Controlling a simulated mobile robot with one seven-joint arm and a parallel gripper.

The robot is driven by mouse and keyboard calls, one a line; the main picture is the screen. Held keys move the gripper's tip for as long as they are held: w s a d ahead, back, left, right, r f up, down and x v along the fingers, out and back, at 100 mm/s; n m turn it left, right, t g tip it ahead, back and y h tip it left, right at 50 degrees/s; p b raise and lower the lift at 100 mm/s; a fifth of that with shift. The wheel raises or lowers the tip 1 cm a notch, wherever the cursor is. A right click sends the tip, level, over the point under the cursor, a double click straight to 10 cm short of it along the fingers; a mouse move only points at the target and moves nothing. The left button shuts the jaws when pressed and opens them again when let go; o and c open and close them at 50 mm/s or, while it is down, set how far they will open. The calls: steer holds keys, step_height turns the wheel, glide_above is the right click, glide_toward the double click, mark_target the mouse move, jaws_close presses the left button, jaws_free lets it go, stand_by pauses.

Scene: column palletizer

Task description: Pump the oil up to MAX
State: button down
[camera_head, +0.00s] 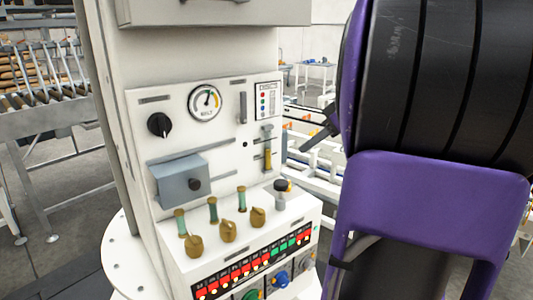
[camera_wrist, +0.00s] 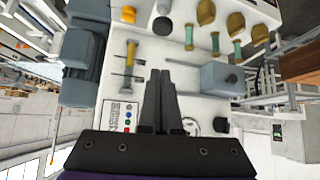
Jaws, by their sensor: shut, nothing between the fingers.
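The white control panel (camera_head: 225,150) stands upright on a cabinet. A narrow sight tube (camera_head: 267,157) with yellow in its lower part is at its right side. The tube also shows in the wrist view (camera_wrist: 131,55); I cannot read any MAX mark. A dark-capped plunger (camera_head: 281,188) stands on the ledge below the tube, also in the wrist view (camera_wrist: 162,25). My gripper (camera_head: 304,148) is to the right of the panel. In the wrist view its fingers (camera_wrist: 160,73) are together and empty, seen over the panel beside the tube, apart from the plunger.
The panel carries a round gauge (camera_head: 205,103), a black knob (camera_head: 159,125) and a protruding blue-grey box (camera_head: 180,178). Several brass-knobbed green valves (camera_head: 228,231) crowd the ledge, above red and green indicator tiles (camera_head: 255,262). A roller conveyor (camera_head: 45,110) is at the left.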

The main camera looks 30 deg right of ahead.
glide_above(278, 180)
steer(key=s, duration=0.3)
steer(key=f, duration=0.6)
steer(key=shift+w+d+f, duration=0.15)
steer(key=shift+d+f, duration=0.05)
steer(key=shift+d, duration=0.1)
step_height(278, 180, down, 2)
steer(key=shift+d+f+b, duration=0.1)
steer(key=shift+f+b, duration=0.1)
steer(key=shift+b, duration=0.1)
steer(key=shift+f, duration=0.6)
